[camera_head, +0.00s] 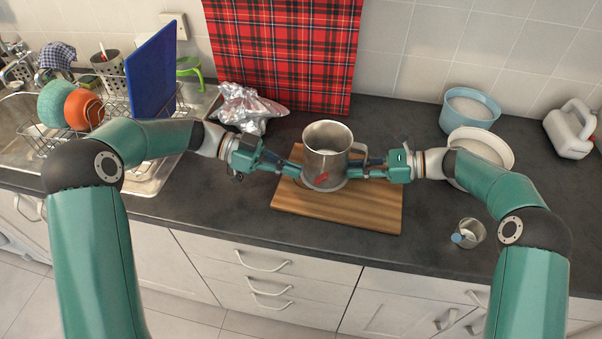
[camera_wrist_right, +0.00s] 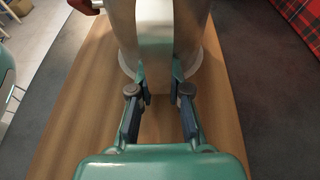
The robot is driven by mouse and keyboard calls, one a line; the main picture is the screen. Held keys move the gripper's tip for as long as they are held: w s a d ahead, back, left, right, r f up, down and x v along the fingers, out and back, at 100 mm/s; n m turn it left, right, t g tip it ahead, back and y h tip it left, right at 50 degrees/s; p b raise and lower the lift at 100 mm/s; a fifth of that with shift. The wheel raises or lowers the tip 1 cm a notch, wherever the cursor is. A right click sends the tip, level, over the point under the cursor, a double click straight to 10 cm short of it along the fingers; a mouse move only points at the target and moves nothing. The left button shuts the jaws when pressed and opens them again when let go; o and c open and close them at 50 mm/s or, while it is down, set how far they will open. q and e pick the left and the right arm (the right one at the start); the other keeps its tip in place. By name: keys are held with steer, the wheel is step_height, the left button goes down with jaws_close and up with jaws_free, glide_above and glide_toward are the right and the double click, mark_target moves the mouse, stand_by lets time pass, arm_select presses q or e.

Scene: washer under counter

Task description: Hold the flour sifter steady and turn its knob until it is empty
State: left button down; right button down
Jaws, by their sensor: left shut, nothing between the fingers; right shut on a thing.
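The metal flour sifter (camera_head: 326,140) stands upright over the wooden board (camera_head: 365,215), and white shows inside its rim. Its red knob (camera_head: 318,177) is low on the side facing me; a red piece also shows at the top left of the right wrist view (camera_wrist_right: 85,5). My right gripper (camera_head: 357,170) is shut on the sifter's handle (camera_wrist_right: 160,65) from the right; its fingers (camera_wrist_right: 160,98) lie on both sides of the handle. My left gripper (camera_head: 299,171) is shut and empty, its tips close to the sifter's left side. I cannot tell whether they touch it.
A crumpled foil bag (camera_head: 247,106) lies behind my left wrist. A blue bowl (camera_head: 469,108), a white bowl (camera_head: 490,148) and a jug (camera_head: 570,130) stand to the right. A small cup (camera_head: 470,232) is near the front edge. A dish rack (camera_head: 115,108) is at left.

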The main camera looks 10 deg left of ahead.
arm_select(q)
steer(key=a, duration=1)
steer(key=shift+f, duration=0.25)
steer(key=shift+a+f+n, duration=0.1)
steer(key=shift+a+n, duration=0.05)
steer(key=shift+n, duration=1.05)
steer(key=n, duration=0.3)
steer(key=shift+a+f, duration=0.15)
steer(key=shift+f, duration=0.15)
steer(key=n, duration=0.3)
steer(key=n+y, duration=0.1)
steer(key=shift+a+f, duration=0.1)
steer(key=shift+a, duration=0.2)
steer(key=n, duration=0.2)
steer(key=n+y, duration=0.1)
steer(key=n, duration=0.1)
steer(key=shift+r, duration=0.35)
steer(key=shift+r+n, duration=0.3)
steer(key=shift+n, duration=0.6)
steer(key=d+r+n+y, duration=0.3)
steer(key=d+r, duration=0.1)
steer(key=r, duration=0.5)
glide_toward(316, 179)
steer(key=x, duration=0.7)
steer(key=shift+w+d+f, duration=0.1)
steer(key=shift+f, duration=0.1)
